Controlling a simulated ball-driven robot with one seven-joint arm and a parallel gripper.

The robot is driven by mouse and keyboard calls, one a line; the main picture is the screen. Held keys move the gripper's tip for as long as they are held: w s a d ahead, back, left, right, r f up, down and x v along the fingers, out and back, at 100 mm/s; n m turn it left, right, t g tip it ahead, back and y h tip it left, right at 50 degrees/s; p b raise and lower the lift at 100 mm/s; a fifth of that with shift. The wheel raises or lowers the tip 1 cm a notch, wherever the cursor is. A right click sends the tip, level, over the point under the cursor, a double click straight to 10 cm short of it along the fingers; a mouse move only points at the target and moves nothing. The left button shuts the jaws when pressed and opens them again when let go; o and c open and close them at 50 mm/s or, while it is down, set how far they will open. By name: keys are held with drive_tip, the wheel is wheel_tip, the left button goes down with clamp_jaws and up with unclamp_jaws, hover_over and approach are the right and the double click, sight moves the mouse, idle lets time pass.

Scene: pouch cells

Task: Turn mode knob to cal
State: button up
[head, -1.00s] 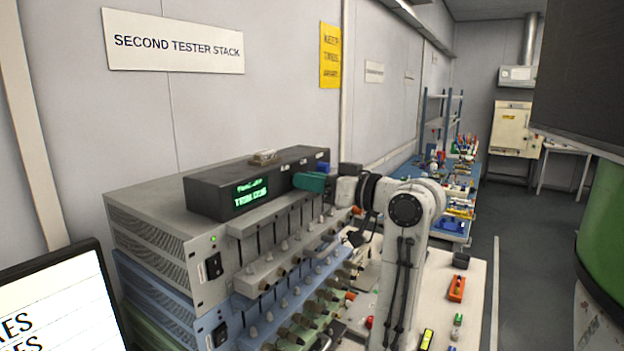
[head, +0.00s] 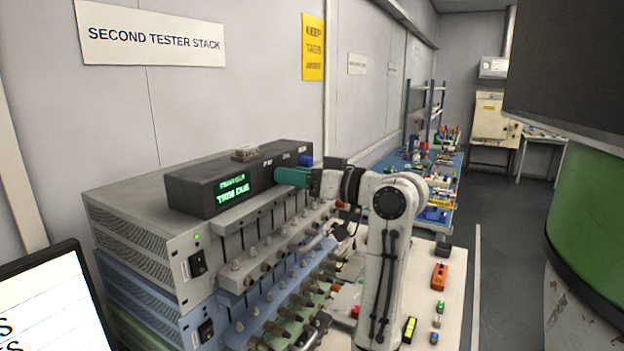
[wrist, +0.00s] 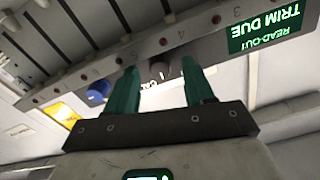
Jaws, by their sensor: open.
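The dark read-out box (head: 185,195) sits on top of the tester stack at the wall, its green display reading "TRIM DUE". In the wrist view the display (wrist: 265,30) appears upside down. A dark knob (wrist: 160,70) with lettering beside it, partly hidden but seeming to read "CAL", shows between my fingers. I cannot tell which way it points or whether the fingers touch it. My gripper (wrist: 160,65) is open, its two green fingers either side of the knob. In the head view my gripper (head: 292,176) is at the box's front, hiding the knob.
A blue knob (wrist: 98,93) is just left of my fingers in the wrist view. Below the box, the stacked tester units (head: 150,230) carry rows of knobs and connectors close under my arm. A white bench (head: 450,285) with small items lies to the right.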

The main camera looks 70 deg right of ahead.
drive_tip(key=b+v, duration=1)
drive_tip(key=b, duration=0.1)
drive_tip(key=shift+s+b, duration=0.15)
drive_tip(key=shift+b, duration=0.15)
drive_tip(key=shift+c, duration=0.2)
